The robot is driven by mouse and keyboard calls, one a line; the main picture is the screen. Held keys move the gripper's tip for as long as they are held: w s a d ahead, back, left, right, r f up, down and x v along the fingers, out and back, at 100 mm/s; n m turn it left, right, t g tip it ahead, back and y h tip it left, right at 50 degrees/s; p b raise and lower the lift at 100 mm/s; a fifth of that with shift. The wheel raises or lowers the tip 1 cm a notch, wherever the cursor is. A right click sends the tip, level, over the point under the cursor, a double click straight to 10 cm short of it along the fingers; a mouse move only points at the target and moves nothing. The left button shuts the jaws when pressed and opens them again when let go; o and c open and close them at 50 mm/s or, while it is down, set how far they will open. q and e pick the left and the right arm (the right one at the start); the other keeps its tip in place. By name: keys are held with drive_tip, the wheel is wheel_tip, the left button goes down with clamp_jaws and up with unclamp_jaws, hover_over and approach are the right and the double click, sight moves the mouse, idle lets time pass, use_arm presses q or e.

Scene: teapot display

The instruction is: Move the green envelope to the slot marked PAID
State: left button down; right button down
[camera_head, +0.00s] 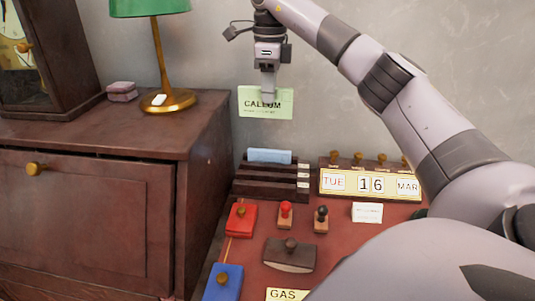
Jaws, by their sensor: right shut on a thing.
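The pale green envelope (250,108), lettered "CALLUM", hangs upright in the air in front of the grey wall. My right gripper (268,92) points down and is shut on its upper middle. Below the envelope, on the red desk top, stands a dark wooden slotted rack (262,189). A light blue envelope (270,156) stands in its rear part. Small pale labels (303,175) sit at the rack's right end; their words are too small to read, so I cannot tell which slot is marked PAID. My left gripper is not in view.
Right of the rack is a date block (347,184) reading TUE 16 MAR. In front lie a red pad (241,219), stamps (286,217), a blotter (290,257), a blue pad (223,283) and a "GAS" envelope (287,295). A wooden cabinet (90,215) bears a lamp (159,55).

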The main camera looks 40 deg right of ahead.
drive_tip(key=shift+w+d+f+b, duration=0.2)
drive_tip(key=shift+f+b, duration=0.1)
drive_tip(key=shift+f, duration=3.1)
drive_tip(key=shift+w+d+f+b, duration=0.1)
drive_tip(key=shift+d+f+b, duration=0.2)
drive_tip(key=shift+f, duration=3.05)
drive_tip(key=shift+w+d+f+b, duration=0.15)
drive_tip(key=shift+f+b, duration=0.15)
drive_tip(key=shift+f, duration=3.1)
drive_tip(key=shift+f, duration=0.15)
drive_tip(key=c, duration=1.3)
unclamp_jaws()
